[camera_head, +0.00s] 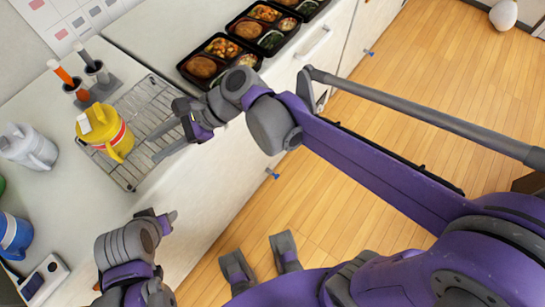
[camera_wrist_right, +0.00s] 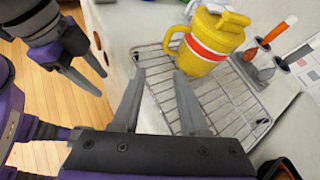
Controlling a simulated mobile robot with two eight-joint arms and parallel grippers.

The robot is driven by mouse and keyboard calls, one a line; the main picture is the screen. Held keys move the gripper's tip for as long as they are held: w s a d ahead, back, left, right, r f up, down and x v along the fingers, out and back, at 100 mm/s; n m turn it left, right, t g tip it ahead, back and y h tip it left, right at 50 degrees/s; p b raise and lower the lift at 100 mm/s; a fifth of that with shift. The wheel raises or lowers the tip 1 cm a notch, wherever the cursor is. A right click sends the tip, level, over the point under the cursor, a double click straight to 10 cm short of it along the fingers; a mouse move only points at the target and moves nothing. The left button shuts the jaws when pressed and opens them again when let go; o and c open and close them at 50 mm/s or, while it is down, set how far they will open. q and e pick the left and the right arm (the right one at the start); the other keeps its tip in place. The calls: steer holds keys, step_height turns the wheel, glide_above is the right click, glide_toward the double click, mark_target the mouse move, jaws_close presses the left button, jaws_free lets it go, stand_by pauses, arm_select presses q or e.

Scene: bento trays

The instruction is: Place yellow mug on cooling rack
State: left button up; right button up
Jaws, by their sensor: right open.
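The yellow mug (camera_head: 104,138), with a red and white band, stands upright on the wire cooling rack (camera_head: 128,182), towards its left side. It also shows in the right wrist view (camera_wrist_right: 213,45), with its handle on the left side, towards my gripper. My right gripper (camera_head: 156,144) is open and empty over the right part of the rack. Its fingers point towards the mug but are apart from it. My left gripper (camera_head: 168,219) is near the counter's front edge, away from the mug, and no object shows in it. Its finger opening is unclear.
A grey holder (camera_head: 96,95) with orange and dark handled tools stands behind the rack. A white mug (camera_head: 28,147) and a blue mug (camera_head: 13,236) stand at the left. A small white device (camera_head: 44,279) lies lower left. Filled bento trays (camera_head: 221,61) line the back counter.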

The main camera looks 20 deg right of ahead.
steer(key=s+d+f+n+t+h, duration=0.1)
steer(key=s+d+f+n+h, duration=0.2)
steer(key=d, duration=0.6)
steer(key=s+d+f+n+t+h, duration=0.1)
steer(key=s+d+f+n+h, duration=0.3)
steer(key=d+n, duration=0.4)
steer(key=s+d+f+n+t+h, duration=0.1)
steer(key=s+d+f+n+h, duration=0.3)
steer(key=d+f, duration=0.3)
steer(key=d+n+h, duration=0.1)
steer(key=d, duration=0.3)
steer(key=shift+n+t, duration=0.3)
steer(key=shift+t, duration=0.1)
